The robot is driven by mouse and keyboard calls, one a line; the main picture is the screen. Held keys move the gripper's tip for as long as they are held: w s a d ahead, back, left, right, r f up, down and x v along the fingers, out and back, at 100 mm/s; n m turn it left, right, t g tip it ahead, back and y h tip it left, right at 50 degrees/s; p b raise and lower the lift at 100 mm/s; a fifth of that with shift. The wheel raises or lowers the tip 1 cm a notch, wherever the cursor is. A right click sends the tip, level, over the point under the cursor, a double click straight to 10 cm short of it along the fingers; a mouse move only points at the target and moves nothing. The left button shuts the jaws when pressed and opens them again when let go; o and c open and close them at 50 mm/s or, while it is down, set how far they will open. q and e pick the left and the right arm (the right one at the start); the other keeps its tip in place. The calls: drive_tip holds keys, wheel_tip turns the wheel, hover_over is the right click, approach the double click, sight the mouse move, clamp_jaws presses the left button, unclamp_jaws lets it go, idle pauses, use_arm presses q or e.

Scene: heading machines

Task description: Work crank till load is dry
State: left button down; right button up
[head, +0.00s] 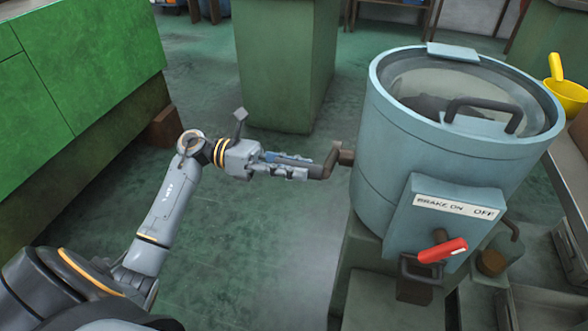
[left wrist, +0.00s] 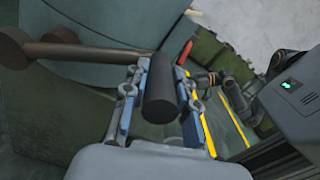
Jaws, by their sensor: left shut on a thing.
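A blue-grey drum machine (head: 430,160) stands on the right, with a clear round lid (head: 455,88) on top. A dark load shows dimly through the lid; I cannot tell how wet it is. The brown crank (head: 345,157) sticks out of the drum's left side. My left gripper (head: 308,173) is shut on the crank's handle, beside the drum. In the left wrist view the dark handle (left wrist: 161,88) lies between the two fingers, and the crank arm (left wrist: 85,52) runs left. A red brake lever (head: 443,250) sits below the label "BRAKE ON OFF" (head: 455,207). My right gripper is not seen.
Green cabinets (head: 75,75) stand on the left and a green block (head: 285,65) stands behind my left gripper. A yellow scoop (head: 567,92) lies at the right edge. Green floor (head: 240,250) is open left of the drum.

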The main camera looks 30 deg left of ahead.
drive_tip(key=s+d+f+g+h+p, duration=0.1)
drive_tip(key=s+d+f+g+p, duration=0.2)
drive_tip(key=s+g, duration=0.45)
use_arm(q)
drive_tip(key=w+a+r+n+p, duration=0.1)
drive_tip(key=w+r+n, duration=0.3)
drive_tip(key=w+n, duration=0.2)
drive_tip(key=w+a+r+n+p, duration=0.1)
drive_tip(key=w+a+r+n, duration=0.1)
drive_tip(key=w+r+n, duration=0.2)
drive_tip(key=shift+w+a+r+n, duration=0.3)
drive_tip(key=shift+w+n, duration=0.7)
drive_tip(key=shift+w, duration=0.6)
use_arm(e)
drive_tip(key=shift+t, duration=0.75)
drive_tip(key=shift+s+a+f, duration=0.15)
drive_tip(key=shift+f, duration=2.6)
use_arm(q)
drive_tip(key=c, duration=1.1)
unclamp_jaws()
drive_tip(key=shift+o, duration=0.2)
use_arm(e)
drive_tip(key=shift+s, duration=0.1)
